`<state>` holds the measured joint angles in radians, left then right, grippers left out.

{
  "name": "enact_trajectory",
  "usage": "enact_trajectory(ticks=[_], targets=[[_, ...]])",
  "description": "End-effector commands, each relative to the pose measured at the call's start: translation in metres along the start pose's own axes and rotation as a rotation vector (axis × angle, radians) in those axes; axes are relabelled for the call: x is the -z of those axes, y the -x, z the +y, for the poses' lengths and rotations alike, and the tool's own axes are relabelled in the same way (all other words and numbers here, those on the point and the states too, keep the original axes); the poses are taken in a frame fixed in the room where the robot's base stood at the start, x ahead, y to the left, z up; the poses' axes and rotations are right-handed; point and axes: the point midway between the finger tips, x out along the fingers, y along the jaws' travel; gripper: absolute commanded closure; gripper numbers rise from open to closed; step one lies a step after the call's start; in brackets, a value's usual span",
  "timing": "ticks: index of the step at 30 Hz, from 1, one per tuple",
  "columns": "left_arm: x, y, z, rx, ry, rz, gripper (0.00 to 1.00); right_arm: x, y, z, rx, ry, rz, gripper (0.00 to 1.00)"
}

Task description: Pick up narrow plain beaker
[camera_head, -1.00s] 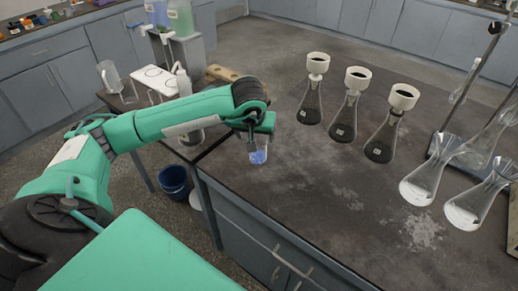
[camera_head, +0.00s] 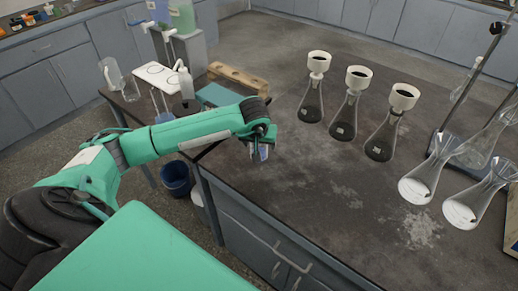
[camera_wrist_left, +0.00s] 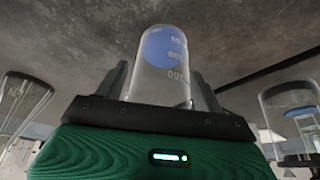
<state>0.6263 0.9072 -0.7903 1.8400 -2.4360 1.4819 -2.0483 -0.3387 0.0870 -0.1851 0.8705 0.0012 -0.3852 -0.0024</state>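The narrow plain beaker (camera_head: 263,153) is a small clear glass with a blue patch, standing on the dark bench near its front left edge. In the left wrist view the beaker (camera_wrist_left: 163,65) shows the blue patch and white markings. My left gripper (camera_head: 262,133) is right at it in the head view, hiding its upper part. In the wrist view its two dark fingers (camera_wrist_left: 160,85) stand on either side of the beaker, spread, with what look like narrow gaps. Contact is hard to judge. My right gripper is not in view.
Several funnel-topped flasks (camera_head: 348,107) stand in the middle of the bench, with clear flasks (camera_head: 420,184) to the right. A wooden rack (camera_head: 238,78) and a white bottle (camera_head: 185,82) stand behind my arm. A blue bucket (camera_head: 175,179) is on the floor.

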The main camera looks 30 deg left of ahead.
Motion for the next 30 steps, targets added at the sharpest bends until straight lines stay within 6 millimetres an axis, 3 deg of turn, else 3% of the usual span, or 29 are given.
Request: enact_trajectory(ticks=[1, 6, 20, 30], targets=[[0.000, 0.000, 0.000, 0.000, 0.000, 0.000, 0.41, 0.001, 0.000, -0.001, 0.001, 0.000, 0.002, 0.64], [0.000, 0.000, 0.000, 0.000, 0.000, 0.000, 0.74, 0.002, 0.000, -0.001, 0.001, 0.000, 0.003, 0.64], [0.002, 0.004, 0.000, 0.000, 0.001, 0.001, 0.75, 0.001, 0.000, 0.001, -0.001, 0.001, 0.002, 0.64], [0.011, 0.026, 0.000, -0.001, 0.001, 0.003, 0.75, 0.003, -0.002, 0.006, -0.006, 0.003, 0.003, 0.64]])
